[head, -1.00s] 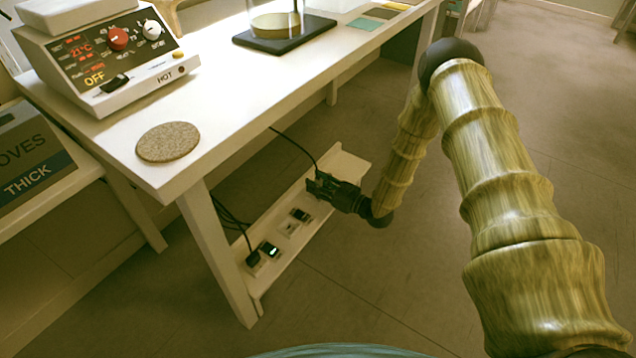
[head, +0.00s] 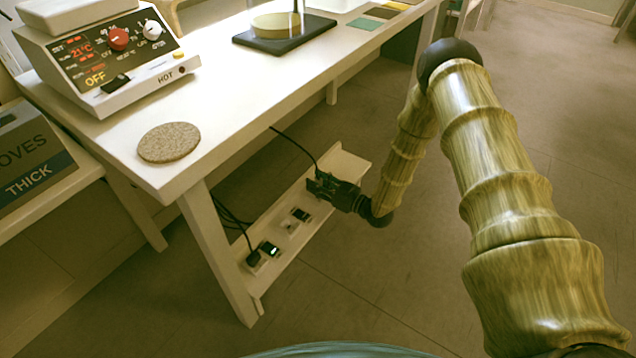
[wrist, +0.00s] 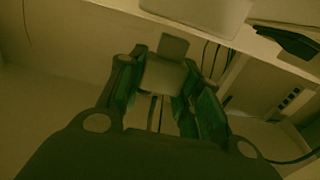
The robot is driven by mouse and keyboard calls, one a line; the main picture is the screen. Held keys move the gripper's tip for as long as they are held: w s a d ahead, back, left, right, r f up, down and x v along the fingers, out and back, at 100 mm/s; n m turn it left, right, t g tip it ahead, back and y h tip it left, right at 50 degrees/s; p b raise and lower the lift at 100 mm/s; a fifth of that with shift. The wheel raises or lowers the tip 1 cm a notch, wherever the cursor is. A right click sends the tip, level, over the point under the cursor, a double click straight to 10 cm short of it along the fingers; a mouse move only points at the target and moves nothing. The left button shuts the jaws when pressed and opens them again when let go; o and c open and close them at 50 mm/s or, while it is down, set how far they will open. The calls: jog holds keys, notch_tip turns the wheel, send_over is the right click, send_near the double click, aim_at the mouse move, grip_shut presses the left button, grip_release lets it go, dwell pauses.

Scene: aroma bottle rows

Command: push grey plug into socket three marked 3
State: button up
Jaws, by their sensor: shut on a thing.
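My gripper (head: 320,187) is low beside the table, over the far part of the narrow white lower shelf (head: 345,160). In the wrist view my gripper (wrist: 160,95) is shut on a grey block-shaped plug (wrist: 165,75) between its dark green finger pads. In the head view the plug is hidden by the gripper, and a black cord (head: 300,147) runs down to it. A pale socket (head: 290,226) without a plug shows on the shelf nearer me. Any socket under the gripper is hidden, and I cannot read socket numbers or tell whether the plug touches one.
A black plug (head: 253,258) with cords sits at the near end of the shelf, beside a green-lit switch (head: 270,249). A dark switch (head: 301,214) lies farther along. The white tabletop (head: 225,110) overhangs behind, and a table leg (head: 215,250) stands left. The floor at right is clear.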

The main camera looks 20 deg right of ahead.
jog(key=shift+f+b, duration=0.5)
jog(key=shift+f, duration=0.95)
dwell(0.8)
jog(key=o, duration=1.2)
jog(key=shift+c, duration=0.2)
jog(key=v, duration=1.2)
jog(key=shift+d, duration=0.1)
